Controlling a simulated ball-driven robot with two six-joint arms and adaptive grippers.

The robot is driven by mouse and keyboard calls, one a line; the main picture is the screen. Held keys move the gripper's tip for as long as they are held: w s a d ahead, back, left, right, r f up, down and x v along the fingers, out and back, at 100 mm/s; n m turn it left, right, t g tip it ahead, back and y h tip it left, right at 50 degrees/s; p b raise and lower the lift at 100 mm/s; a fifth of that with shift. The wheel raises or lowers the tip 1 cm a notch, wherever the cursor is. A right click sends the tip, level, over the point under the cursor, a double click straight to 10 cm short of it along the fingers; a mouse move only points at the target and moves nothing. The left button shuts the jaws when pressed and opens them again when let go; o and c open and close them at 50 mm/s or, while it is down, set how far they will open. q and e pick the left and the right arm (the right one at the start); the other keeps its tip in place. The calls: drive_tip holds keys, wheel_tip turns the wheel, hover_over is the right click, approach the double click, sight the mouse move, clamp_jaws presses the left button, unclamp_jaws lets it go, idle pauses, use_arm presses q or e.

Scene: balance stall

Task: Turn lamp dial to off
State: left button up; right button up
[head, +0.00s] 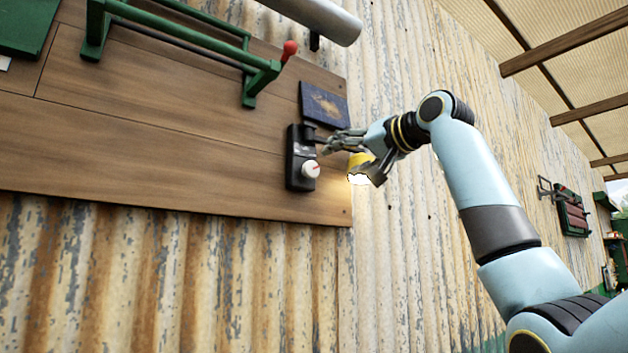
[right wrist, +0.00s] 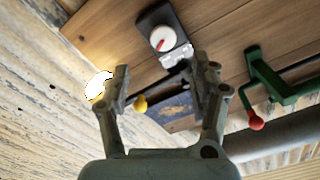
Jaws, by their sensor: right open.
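The lamp dial (head: 311,170) is a round white knob with a red mark, on a black box (head: 297,150) fixed to the wooden board. It also shows in the right wrist view (right wrist: 163,38), beyond my open fingers. The lamp (head: 358,172) is yellow with a bright, glowing face, partly behind my right gripper. Its glow also shows in the right wrist view (right wrist: 98,86). My right gripper (head: 340,158) is open and empty, just right of the dial and apart from it. My left gripper is not in view.
The wooden board (head: 150,140) hangs on a corrugated wall. A dark blue plate (head: 325,104) sits above the box. A green frame with a red-knobbed lever (head: 289,48) and a grey tube (head: 320,16) are above. Below the board the wall is bare.

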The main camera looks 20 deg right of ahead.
sight(313, 170)
drive_tip(key=p+x, duration=0.1)
drive_tip(key=x, duration=0.3)
drive_tip(key=p+x, duration=0.2)
drive_tip(key=x, duration=0.3)
drive_tip(key=shift+a, duration=0.3)
drive_tip(key=shift+w+a+f+p, duration=0.1)
drive_tip(key=shift+w+a+p, duration=0.2)
drive_tip(key=shift+w, duration=0.2)
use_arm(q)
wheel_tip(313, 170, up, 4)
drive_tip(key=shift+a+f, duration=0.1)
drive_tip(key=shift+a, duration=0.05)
use_arm(e)
drive_tip(key=shift+d, duration=0.1)
drive_tip(key=c, duration=1.2)
